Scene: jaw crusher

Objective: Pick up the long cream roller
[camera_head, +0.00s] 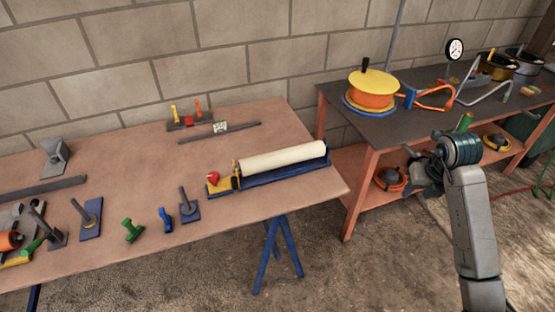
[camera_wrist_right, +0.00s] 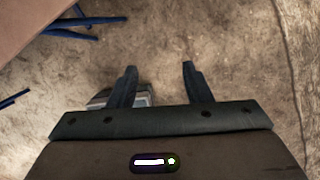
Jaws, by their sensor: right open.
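The long cream roller (camera_head: 284,158) lies on a blue base (camera_head: 275,175) near the right end of the wooden table. A yellow end piece with a red knob (camera_head: 213,177) stands at its left end. My right gripper (camera_head: 420,165) is to the right of the roller, apart from it, in front of the dark bench; its fingers are hard to make out there. In the right wrist view, its two fingers (camera_wrist_right: 159,72) are spread and empty above the floor. The roller does not show in that view. My left gripper is not in view.
The wooden table (camera_head: 110,165) also holds a green part (camera_head: 132,230), blue parts and grey brackets to the left. A dark bench (camera_head: 395,125) at the right carries an orange and yellow reel (camera_head: 372,90). Bare floor lies between table and arm.

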